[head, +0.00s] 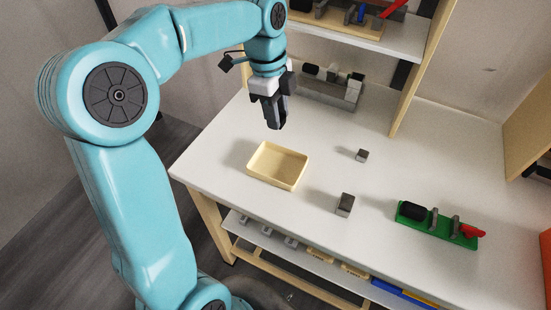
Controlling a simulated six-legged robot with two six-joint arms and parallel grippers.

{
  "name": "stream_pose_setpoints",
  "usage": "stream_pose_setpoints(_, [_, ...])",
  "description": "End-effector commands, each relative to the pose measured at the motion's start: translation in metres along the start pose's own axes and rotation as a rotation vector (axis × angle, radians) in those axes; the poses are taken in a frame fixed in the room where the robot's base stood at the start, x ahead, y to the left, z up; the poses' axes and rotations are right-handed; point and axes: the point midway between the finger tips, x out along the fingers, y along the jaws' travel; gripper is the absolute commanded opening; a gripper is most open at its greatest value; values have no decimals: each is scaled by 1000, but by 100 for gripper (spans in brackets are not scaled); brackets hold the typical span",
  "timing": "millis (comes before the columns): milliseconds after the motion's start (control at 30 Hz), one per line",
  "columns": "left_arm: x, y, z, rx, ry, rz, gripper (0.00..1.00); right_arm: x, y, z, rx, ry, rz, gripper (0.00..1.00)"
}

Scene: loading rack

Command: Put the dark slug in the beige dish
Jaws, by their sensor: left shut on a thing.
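The beige dish (278,164) is a shallow, empty tray on the left part of the white table. My left gripper (276,122) hangs pointing down above the table, higher than the dish and just behind it in the picture. Its jaws are shut on a small dark thing, which looks like the dark slug. The dark fingers and the slug blend together, so the slug's outline is hard to make out. My right gripper is not in view.
Two small grey blocks (345,204) (361,155) stand on the table (310,225) right of the dish. A green fixture (437,225) with black and red parts lies farther right. A grey rack (330,91) stands behind, under a shelf (375,38).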

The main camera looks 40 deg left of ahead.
Motion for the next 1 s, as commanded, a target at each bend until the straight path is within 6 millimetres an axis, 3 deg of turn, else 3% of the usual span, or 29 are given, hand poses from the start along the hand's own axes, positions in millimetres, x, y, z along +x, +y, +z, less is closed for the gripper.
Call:
stream_pose_setpoints(33, [17, 1, 3, -1, -1, 7, 0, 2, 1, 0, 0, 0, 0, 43])
stream_pose_setpoints(200, [66, 1, 10, 0, 0, 7, 0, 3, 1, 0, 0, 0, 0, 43])
stream_pose_setpoints(400, [108, 0, 17, 2, 0, 4, 0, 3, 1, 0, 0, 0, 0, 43])
stream_pose_setpoints(567, [122, -1, 20, 2, -1, 2, 0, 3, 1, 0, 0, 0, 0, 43])
stream_pose_setpoints(800, [157, 0, 27, 2, 0, 2, 0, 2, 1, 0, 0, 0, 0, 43])
stream_pose_setpoints(1000, [160, -1, 27, 3, 0, -1, 0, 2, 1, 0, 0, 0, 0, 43])
